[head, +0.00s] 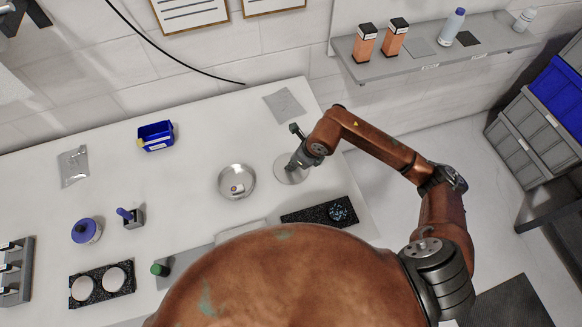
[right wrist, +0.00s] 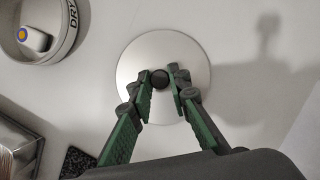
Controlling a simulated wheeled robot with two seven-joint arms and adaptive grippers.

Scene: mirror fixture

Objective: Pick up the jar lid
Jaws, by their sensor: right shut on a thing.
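The jar lid (right wrist: 142,58) is a flat, round, silver-grey disc with a small black knob (right wrist: 160,77) at its centre. In the head view the lid (head: 284,176) is near the right end of the white table, partly hidden by my right gripper (head: 298,161). In the right wrist view my right gripper (right wrist: 162,83) has its green-padded fingers closed on either side of the knob. I cannot tell whether the lid touches the table or hangs just above it. My left gripper is not in view.
A round metal dish (head: 222,190) marked "DRY" holds a small object left of the lid. A black speckled tray (head: 298,216) lies in front. A blue bin (head: 155,136) and a grey packet (head: 284,104) lie farther back. A wall shelf (head: 400,68) stands behind right.

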